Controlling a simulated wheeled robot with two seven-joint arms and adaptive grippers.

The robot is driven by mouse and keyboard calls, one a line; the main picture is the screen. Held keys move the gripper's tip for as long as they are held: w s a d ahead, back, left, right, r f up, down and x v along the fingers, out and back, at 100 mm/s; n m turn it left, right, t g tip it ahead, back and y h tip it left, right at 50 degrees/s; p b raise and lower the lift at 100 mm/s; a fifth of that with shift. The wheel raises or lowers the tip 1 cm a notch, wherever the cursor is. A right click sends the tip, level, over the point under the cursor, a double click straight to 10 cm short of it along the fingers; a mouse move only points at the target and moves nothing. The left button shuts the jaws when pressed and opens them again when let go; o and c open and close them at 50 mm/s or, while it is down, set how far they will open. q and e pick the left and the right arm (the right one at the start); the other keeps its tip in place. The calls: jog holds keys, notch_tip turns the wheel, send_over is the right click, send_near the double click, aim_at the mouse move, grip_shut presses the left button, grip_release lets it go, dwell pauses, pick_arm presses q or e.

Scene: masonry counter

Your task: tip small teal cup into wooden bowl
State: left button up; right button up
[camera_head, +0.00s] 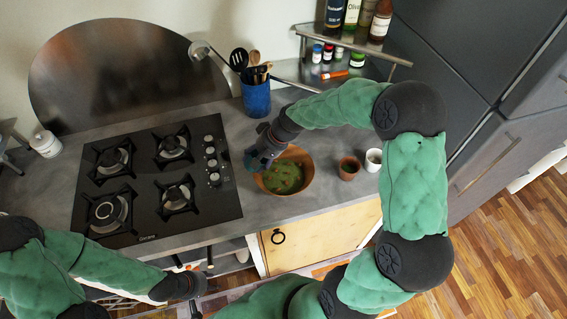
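The wooden bowl (309,166) stands on the grey counter right of the hob, with green contents and some reddish bits inside. My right gripper (262,150) is over the bowl's left rim, reaching in from the right. A small teal cup (251,160) shows at its fingers, tilted and mostly hidden by them; the gripper looks shut on it. I cannot tell whether anything is leaving the cup. My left gripper (205,285) is low in front of the counter, its fingers apart and empty.
A brown cup (349,167) and a white cup (373,160) stand right of the bowl. A blue utensil holder (257,98) stands behind it. The black gas hob (150,215) lies to the left. A shelf (345,50) with bottles and jars is at the back right.

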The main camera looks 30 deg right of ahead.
jog(key=shift+w+a+r+g+h+p, duration=0.3)
jog(key=shift+a+r+g+h+p, duration=0.4)
jog(key=shift+p, duration=4.6)
jog(key=shift+w+a+f+h+p, duration=0.2)
jog(key=shift+a+f+h+p, duration=0.3)
jog(key=shift+p, duration=0.55)
jog(key=shift+w+a+f+h+b, duration=0.15)
jog(key=shift+f+h+b, duration=0.25)
jog(key=shift+b, duration=1.2)
jog(key=shift+w+a+r+g+h+b, duration=0.25)
jog(key=shift+a+g+h+b, duration=0.1)
jog(key=shift+g+h+b, duration=0.2)
jog(key=shift+a+r+h+b, duration=0.25)
jog(key=shift+r+h+b, duration=0.1)
jog(key=shift+h+b, duration=0.1)
